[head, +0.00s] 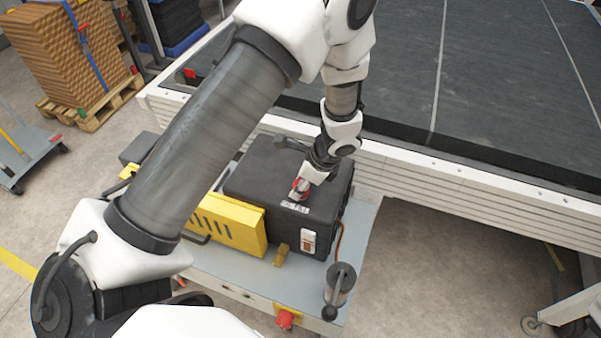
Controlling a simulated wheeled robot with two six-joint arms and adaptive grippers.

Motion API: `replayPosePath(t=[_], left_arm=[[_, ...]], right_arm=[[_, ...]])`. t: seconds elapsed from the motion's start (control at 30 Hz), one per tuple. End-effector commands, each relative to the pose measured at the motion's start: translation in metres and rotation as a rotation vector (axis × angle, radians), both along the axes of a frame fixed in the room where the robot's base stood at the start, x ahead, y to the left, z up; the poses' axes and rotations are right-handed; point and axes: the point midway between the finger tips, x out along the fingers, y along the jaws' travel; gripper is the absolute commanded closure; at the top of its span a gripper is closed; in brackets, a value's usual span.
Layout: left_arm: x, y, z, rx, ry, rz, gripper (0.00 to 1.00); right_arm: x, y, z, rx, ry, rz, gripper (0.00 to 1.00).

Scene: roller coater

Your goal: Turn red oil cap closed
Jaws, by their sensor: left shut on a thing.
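The red oil cap (299,187) sits on top of a black machine housing (262,180), near a small white label. My left arm reaches over from the left and points down at the housing. My left gripper (303,188) is shut on the red cap, and its fingers hide much of it. How far the cap is turned cannot be told from here. My right gripper is not in view.
The housing stands on a grey cart (237,278) with a yellow vented box (232,222) and a dark cylinder (341,278). A large dark-topped conveyor table (500,75) lies behind. Stacked brown boards (70,50) stand at upper left.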

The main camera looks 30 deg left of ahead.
Motion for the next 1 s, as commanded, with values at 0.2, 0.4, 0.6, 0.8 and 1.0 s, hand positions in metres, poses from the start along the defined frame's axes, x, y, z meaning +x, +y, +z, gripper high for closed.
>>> replayPosePath(t=[0.2, 0.4, 0.6, 0.8, 1.0], left_arm=[[0.0004, -0.0002, -0.0003, -0.001, -0.002, -0.044, 0.94], [0.0004, -0.0002, -0.0002, -0.001, -0.001, -0.052, 0.94], [0.0003, -0.0002, -0.0002, -0.001, -0.001, -0.051, 0.94], [0.0000, -0.0001, -0.0003, -0.001, 0.000, -0.050, 0.34], [0.0001, -0.0003, 0.0008, 0.000, 0.000, -0.050, 0.34]], right_arm=[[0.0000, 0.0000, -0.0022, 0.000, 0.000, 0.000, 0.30], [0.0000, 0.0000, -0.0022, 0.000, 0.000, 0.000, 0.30], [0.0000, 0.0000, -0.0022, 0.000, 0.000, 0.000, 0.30], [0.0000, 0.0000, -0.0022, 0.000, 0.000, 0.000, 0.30], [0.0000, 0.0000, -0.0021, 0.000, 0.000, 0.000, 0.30]])
